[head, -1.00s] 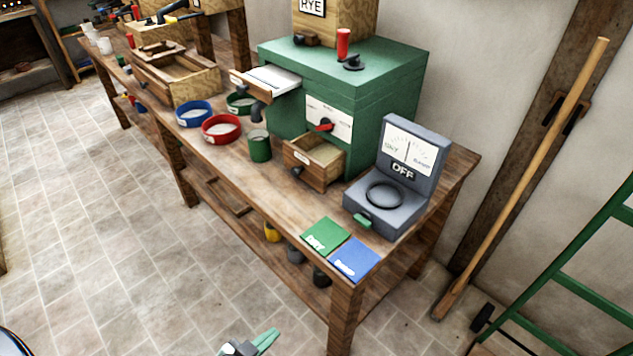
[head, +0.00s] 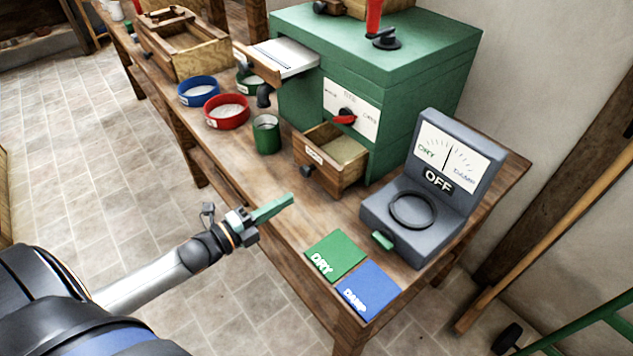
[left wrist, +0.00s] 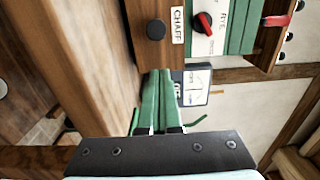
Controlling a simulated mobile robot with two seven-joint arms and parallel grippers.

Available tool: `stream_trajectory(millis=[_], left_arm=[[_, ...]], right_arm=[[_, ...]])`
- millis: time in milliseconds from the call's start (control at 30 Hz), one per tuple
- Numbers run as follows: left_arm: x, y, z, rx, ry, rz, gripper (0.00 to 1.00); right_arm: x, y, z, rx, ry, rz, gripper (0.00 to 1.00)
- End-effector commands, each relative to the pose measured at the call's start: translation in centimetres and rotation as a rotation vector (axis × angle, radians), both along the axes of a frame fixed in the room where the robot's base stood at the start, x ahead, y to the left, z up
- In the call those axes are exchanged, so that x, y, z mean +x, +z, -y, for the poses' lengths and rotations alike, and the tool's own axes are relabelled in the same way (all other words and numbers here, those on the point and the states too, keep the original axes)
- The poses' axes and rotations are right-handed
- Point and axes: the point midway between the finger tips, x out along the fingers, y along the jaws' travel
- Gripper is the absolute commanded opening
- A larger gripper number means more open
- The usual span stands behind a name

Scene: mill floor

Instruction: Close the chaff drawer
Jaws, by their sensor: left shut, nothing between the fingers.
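The chaff drawer (head: 328,160) is the small wooden drawer low in the green mill machine (head: 375,75). It stands pulled out, with its open top showing and a dark round knob (head: 306,171) on its front. In the left wrist view the drawer front (left wrist: 150,52) shows its CHAFF label (left wrist: 178,25) and knob (left wrist: 155,29). My left gripper (head: 288,199) has its green fingers shut and empty, in front of the drawer and apart from it. The fingers (left wrist: 158,76) also show in the left wrist view, pointing towards the drawer side. My right gripper is out of view.
A grey DRY/DAMP meter (head: 425,200) stands right of the drawer, with green (head: 336,255) and blue (head: 368,289) cards before it. A green cup (head: 266,136) and red bowl (head: 227,112) stand left. A white-topped upper tray (head: 284,56) sticks out above.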

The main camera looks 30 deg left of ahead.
Motion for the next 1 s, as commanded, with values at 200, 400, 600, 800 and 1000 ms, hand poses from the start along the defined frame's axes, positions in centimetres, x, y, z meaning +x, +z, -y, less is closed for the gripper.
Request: stream_trajectory(millis=[200, 400, 600, 800, 1000], left_arm=[[3.5, 0.1, 1.4, -0.001, 0.001, 0.003, 0.00], [6.2, 0.1, 2.5, 0.000, 0.001, 0.001, 0.00], [8.0, 0.0, 3.4, -0.003, 0.001, 0.000, 0.00], [8.6, -0.1, 3.6, -0.002, 0.000, -0.003, 0.00], [8.6, -0.1, 3.6, -0.001, 0.000, -0.003, 0.00]], right_arm=[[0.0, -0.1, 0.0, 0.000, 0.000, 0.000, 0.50], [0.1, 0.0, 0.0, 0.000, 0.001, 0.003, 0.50], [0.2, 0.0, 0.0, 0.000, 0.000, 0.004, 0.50], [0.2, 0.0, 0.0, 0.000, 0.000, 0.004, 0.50], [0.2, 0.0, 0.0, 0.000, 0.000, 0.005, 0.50]])
